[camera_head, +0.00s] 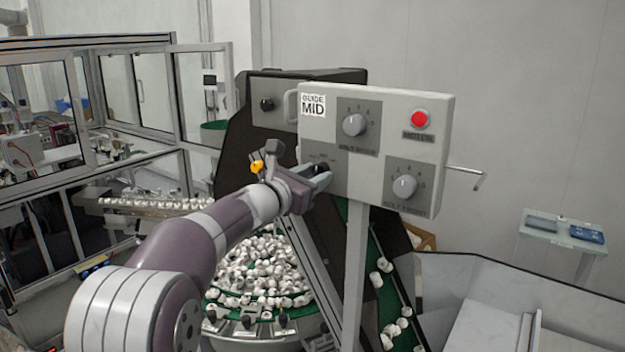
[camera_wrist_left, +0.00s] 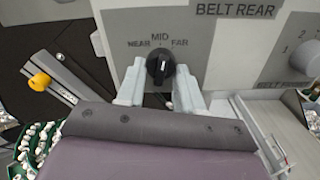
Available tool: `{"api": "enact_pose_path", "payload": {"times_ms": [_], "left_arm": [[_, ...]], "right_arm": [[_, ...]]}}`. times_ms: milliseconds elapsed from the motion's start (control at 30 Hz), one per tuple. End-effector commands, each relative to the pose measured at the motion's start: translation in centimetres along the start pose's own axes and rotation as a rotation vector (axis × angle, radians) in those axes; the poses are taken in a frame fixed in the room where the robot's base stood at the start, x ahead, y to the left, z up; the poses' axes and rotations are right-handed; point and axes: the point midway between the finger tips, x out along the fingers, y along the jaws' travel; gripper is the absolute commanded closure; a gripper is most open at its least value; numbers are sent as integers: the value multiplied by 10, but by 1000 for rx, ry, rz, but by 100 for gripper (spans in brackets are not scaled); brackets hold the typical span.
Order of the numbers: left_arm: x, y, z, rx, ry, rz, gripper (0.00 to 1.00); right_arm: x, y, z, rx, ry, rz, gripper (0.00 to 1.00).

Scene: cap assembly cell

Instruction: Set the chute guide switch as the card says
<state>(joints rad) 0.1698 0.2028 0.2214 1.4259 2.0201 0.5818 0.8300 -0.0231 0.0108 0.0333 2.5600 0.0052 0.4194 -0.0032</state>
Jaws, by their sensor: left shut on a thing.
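The card (camera_head: 313,105) at the top left of the control panel (camera_head: 385,95) reads "GUIDE: MID". The guide switch (camera_wrist_left: 160,68) is a black knob under the labels NEAR, MID and FAR in the left wrist view. It sits at the panel's lower left in the head view, where it is mostly hidden by my left gripper (camera_head: 318,178). In the left wrist view the two pale fingers of my left gripper (camera_wrist_left: 159,88) stand on either side of the knob and are shut on it. The knob's exact pointer direction is hard to read. My right gripper is not in view.
The belt knobs (camera_head: 354,125) and (camera_head: 404,186) and a red motor button (camera_head: 419,119) are on the same panel. A yellow-ended lever (camera_wrist_left: 40,82) lies left of the gripper. White caps (camera_head: 262,268) fill the green bowl below. A crank rod (camera_head: 468,173) sticks out right.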

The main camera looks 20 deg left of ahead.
Motion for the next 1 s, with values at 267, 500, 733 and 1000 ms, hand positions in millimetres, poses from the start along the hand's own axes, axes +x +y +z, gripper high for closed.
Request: {"api": "enact_pose_path", "payload": {"times_ms": [267,500,733,1000], "left_arm": [[0,0,2,-146,-4,0,94],[0,0,3,-206,-5,1,94],[0,0,3,-217,-5,1,94],[0,0,4,-216,-6,1,51]], "right_arm": [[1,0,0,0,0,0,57],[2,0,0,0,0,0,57],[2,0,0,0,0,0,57],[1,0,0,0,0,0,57]]}}
